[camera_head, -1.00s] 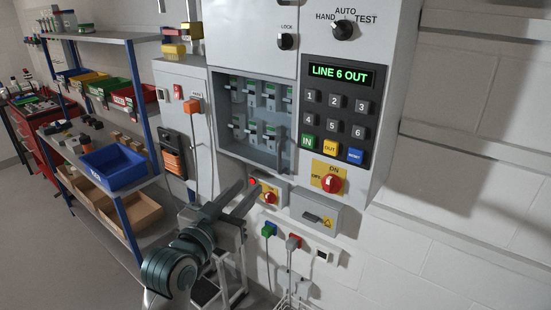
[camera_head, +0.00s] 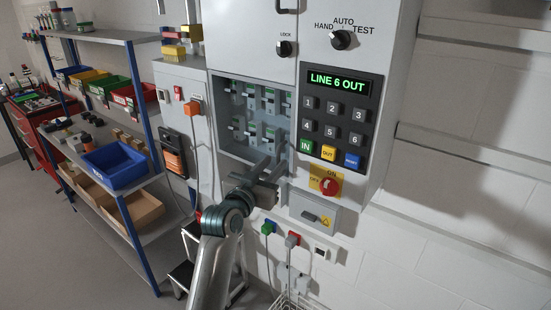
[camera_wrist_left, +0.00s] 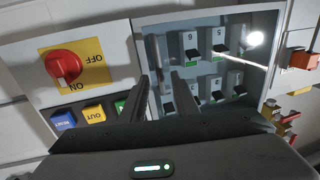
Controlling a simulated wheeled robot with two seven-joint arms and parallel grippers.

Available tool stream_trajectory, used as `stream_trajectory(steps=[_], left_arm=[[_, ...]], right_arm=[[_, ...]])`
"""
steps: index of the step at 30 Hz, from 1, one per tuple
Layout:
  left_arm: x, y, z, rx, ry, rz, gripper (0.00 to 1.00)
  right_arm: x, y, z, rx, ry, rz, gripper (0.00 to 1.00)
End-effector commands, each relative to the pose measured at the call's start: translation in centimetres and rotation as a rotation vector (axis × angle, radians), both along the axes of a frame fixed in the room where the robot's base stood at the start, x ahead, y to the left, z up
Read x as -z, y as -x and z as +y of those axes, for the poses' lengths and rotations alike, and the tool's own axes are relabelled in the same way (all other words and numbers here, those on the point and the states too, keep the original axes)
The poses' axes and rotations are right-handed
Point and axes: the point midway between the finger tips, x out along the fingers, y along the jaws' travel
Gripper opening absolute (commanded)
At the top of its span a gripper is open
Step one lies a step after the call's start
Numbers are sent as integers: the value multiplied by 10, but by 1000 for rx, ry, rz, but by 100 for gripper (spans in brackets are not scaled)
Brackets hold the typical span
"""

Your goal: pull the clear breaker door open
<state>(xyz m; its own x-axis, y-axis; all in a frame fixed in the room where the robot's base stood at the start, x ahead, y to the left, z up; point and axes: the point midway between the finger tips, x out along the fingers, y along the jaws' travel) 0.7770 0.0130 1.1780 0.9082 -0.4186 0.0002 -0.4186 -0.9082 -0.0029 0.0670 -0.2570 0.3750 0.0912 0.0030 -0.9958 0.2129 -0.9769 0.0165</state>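The clear breaker door (camera_head: 236,151) lies over the recessed breaker bay in the grey cabinet, with several breakers seen through it. In the left wrist view a bright glare spot shows on the clear door (camera_wrist_left: 255,38). It looks closed. In the left wrist view the fingers of the left gripper (camera_wrist_left: 158,48) stand apart with a narrow gap at the bay's edge. I cannot tell whether they touch the handle. My right gripper is not in view.
A keypad (camera_head: 340,120) reading LINE 6 OUT and a red rotary switch (camera_head: 331,187) sit right of the bay. A grey box (camera_head: 311,211) and plugged cables are below. A shelf with a blue bin (camera_head: 116,165) stands left. The floor at lower left is clear.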

Motion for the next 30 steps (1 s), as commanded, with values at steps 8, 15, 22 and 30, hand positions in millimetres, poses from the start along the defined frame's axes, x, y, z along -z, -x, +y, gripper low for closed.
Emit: stream_trajectory(steps=[8,15,22,30], left_arm=[[0,-18,-9,0,0,1,28],[1,-20,-9,0,0,1,28],[0,-20,-9,0,0,1,0],[1,-19,-8,1,0,1,0]], right_arm=[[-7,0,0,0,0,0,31],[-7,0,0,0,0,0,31],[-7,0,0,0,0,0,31],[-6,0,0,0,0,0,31]])
